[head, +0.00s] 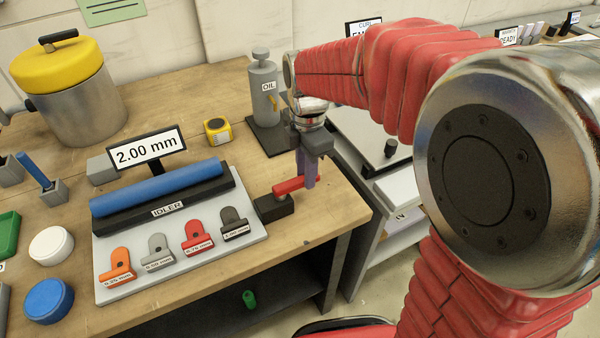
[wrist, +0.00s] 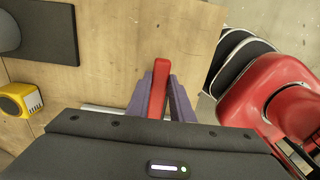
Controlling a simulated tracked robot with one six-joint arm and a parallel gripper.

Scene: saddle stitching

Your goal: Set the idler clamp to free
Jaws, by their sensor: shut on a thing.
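The idler clamp is a red lever (head: 290,186) on a small black block (head: 272,207) at the right end of the idler plate. My gripper (head: 307,177) points down at the bench's right edge, shut on the lever's outer end. In the wrist view the red lever (wrist: 158,90) stands between my two purple-grey fingers. The blue idler roller (head: 160,187) lies in a black holder marked IDLER (head: 167,210). The block is out of sight in the wrist view. I see no marking for the lever's positions.
A display reading 2.00 mm (head: 146,150) stands behind the roller. Several coloured gauge tags, one red (head: 197,238), lie on the plate in front. A grey oil bottle (head: 263,90) and a yellow tape measure (head: 217,130) stand behind my gripper. Bare wood (head: 240,175) lies between.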

